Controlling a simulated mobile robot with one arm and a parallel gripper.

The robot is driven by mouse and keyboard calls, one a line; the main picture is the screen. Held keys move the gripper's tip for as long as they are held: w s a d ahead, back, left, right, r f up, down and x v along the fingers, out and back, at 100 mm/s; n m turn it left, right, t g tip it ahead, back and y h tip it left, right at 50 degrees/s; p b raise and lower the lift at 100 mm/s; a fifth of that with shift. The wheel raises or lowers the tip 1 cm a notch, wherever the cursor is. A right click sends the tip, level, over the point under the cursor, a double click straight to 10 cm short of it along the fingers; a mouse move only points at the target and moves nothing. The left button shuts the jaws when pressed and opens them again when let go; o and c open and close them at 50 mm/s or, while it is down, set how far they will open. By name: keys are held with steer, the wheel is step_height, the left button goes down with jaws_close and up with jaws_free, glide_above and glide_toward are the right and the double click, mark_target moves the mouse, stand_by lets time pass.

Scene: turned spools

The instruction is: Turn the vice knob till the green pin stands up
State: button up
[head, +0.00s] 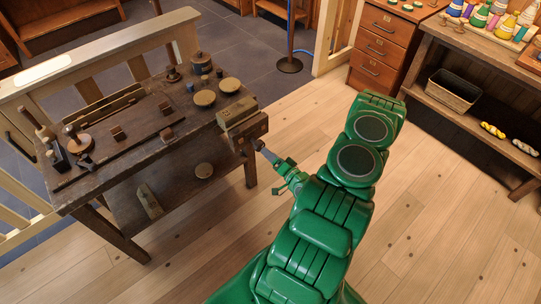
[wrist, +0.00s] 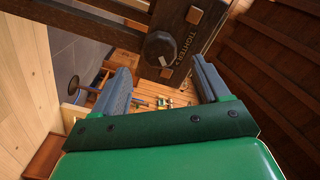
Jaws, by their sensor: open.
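No contact with the knob shows. In the head view my gripper (head: 263,150) is close to the vice's front face and hides the knob there.
The workbench (head: 105,160) carries discs, tools and small blocks. A pale wooden rail (head: 95,55) runs behind it. Drawers (head: 380,45) and a shelf with a basket (head: 453,90) stand at the right. The plank floor between is clear.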

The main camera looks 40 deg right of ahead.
mark_target(261, 148)
stand_by(0.5)
steer(key=n, duration=0.3)
steer(key=shift+w+n, duration=0.1)
steer(key=shift+n, duration=0.3)
steer(key=n, duration=1.3)
steer(key=shift+a+f+n, duration=0.1)
steer(key=shift+f+n, duration=0.05)
steer(key=shift+n, duration=0.15)
steer(key=shift+w, duration=3.85)
